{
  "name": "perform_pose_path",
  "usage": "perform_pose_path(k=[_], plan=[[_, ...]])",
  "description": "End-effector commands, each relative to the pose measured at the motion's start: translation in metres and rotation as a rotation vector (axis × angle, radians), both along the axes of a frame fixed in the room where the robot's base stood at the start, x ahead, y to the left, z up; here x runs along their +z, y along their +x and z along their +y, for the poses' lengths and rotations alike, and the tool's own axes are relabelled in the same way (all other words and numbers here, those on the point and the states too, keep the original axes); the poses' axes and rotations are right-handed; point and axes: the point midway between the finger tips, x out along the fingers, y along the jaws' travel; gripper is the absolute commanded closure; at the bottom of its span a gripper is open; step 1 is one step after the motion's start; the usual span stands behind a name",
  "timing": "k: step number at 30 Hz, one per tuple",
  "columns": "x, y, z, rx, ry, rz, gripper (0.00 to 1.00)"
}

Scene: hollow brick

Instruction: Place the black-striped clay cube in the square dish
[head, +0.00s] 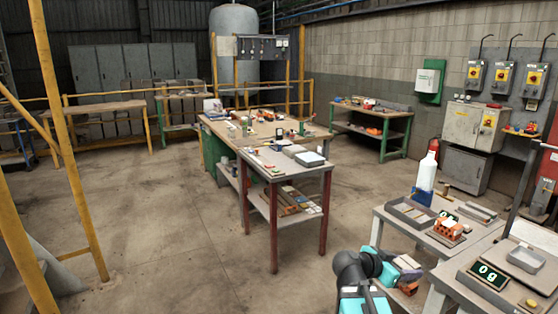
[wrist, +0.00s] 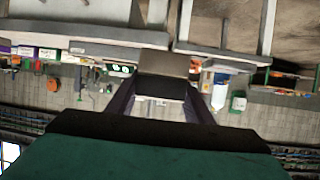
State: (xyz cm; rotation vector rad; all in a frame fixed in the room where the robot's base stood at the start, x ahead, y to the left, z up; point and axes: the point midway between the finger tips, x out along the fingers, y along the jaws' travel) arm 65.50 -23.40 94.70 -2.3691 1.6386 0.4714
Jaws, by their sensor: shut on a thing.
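In the wrist view my gripper (wrist: 163,104) is shut on a small block (wrist: 164,66) with a grey-brown face and a dark band, which fits the black-striped clay cube. The fingers press it from both sides, and its other faces are hidden. In the head view my gripper (head: 409,270) is low at the front of the right-hand tables; the cube is too small to make out surely there. A light grey square dish (head: 526,259) sits on the rightmost table, to the right of and above my gripper in the picture.
A display reading 80 (head: 489,275) stands left of the dish. The neighbouring table holds a grey tray (head: 408,215), an orange hollow brick (head: 449,229) and a white bottle (head: 426,172).

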Motion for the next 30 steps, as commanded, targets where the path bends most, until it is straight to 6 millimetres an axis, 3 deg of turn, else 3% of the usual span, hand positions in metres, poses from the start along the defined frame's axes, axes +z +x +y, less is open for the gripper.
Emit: perform_pose_path(k=[1,9,15,21,30], plan=[[0.002,0.012,0.018,0.065,-0.001,-0.001,0.82],[0.017,0.072,0.103,0.392,0.001,0.004,0.82],[0.035,0.104,0.158,0.628,0.002,0.006,0.82],[0.051,0.120,0.189,0.792,0.003,0.004,0.82],[0.071,0.132,0.212,0.965,-0.001,-0.004,0.82]])
